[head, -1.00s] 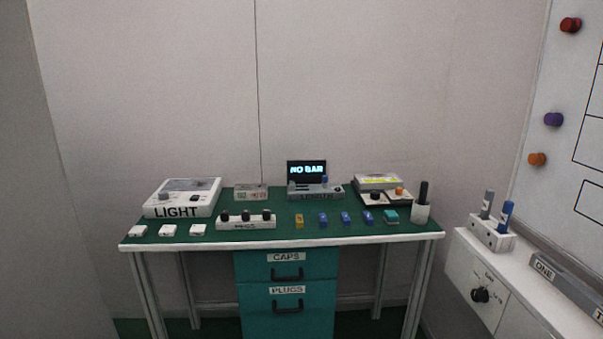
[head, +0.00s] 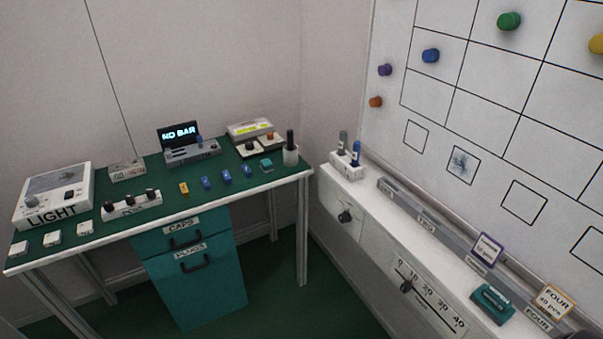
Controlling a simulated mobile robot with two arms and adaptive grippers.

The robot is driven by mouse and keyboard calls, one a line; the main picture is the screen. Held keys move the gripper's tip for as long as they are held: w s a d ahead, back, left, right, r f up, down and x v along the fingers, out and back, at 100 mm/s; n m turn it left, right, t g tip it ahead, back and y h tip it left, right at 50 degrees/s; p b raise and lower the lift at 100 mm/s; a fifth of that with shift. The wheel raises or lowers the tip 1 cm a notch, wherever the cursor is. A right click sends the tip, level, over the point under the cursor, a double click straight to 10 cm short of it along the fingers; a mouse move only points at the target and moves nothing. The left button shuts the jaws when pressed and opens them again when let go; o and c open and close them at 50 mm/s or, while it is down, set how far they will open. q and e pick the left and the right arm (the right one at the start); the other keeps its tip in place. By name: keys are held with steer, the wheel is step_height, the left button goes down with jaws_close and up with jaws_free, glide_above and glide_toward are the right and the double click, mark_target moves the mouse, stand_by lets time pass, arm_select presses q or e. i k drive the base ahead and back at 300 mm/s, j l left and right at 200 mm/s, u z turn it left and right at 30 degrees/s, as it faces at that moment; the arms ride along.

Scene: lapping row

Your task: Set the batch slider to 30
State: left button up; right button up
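A slider with a black knob (head: 406,287) sits on the front of the white ledge cabinet at the lower right of the head view. Its printed scale (head: 428,290) runs from 0 at the upper left to 40 at the lower right. The knob stands toward the low end, around the 0 and 10 marks; the exact reading is too small to tell. No word "batch" is legible on it. Neither of my grippers is in view.
A round black knob (head: 345,216) is on the same cabinet front. A marker holder (head: 347,170), a teal eraser-like block (head: 492,304) and cards are on the ledge below the whiteboard (head: 480,110). A green-topped bench (head: 160,195) stands left; floor between is clear.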

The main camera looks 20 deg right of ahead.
mark_target(406, 286)
steer(key=z, duration=1.75)
